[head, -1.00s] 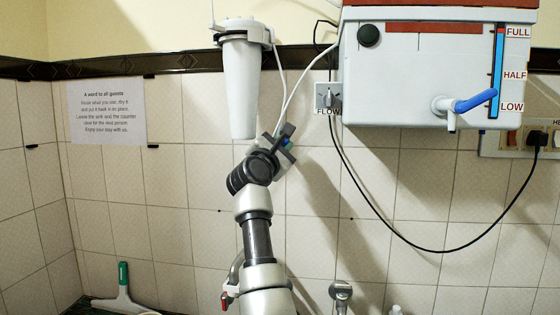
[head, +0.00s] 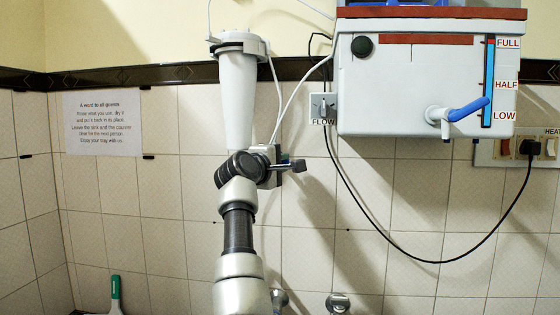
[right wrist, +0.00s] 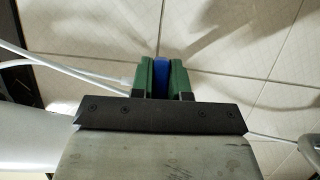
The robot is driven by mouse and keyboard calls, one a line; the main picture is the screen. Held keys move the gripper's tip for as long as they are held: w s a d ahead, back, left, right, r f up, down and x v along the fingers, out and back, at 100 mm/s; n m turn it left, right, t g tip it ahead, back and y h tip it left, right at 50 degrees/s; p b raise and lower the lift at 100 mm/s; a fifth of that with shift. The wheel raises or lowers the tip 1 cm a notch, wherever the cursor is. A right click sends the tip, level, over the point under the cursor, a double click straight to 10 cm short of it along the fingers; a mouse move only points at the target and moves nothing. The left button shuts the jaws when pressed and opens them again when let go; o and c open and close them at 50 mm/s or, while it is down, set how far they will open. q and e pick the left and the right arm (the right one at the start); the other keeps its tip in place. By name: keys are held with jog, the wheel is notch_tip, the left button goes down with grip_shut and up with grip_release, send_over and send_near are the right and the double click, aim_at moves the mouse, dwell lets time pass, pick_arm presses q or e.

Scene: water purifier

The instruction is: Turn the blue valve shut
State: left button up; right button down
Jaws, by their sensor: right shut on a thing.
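My right gripper (head: 290,164) is just below the white filter housing on the tiled wall. In the right wrist view its green fingers (right wrist: 161,72) are shut on a blue piece, the blue valve (right wrist: 161,68), one finger on each side. Only a narrow strip of the blue valve shows between the fingers. In the head view just a speck of blue shows at the gripper, so the valve's exact angle cannot be told. My left gripper is not in view.
The filter housing (head: 240,100) hangs above my gripper, with white tubes (head: 296,98) nearby. A black cable (head: 400,258) loops below the tank.

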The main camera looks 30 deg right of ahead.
jog(key=shift+f+m, duration=0.2)
jog(key=shift+m, duration=0.1)
dwell(0.4)
jog(key=c, duration=1.1)
grip_release()
jog(key=shift+r, duration=0.1)
jog(key=b+v, duration=0.4)
jog(key=v, duration=0.6)
jog(key=shift+s+a, duration=0.2)
jog(key=shift+a, duration=0.15)
jog(key=shift+r, duration=0.1)
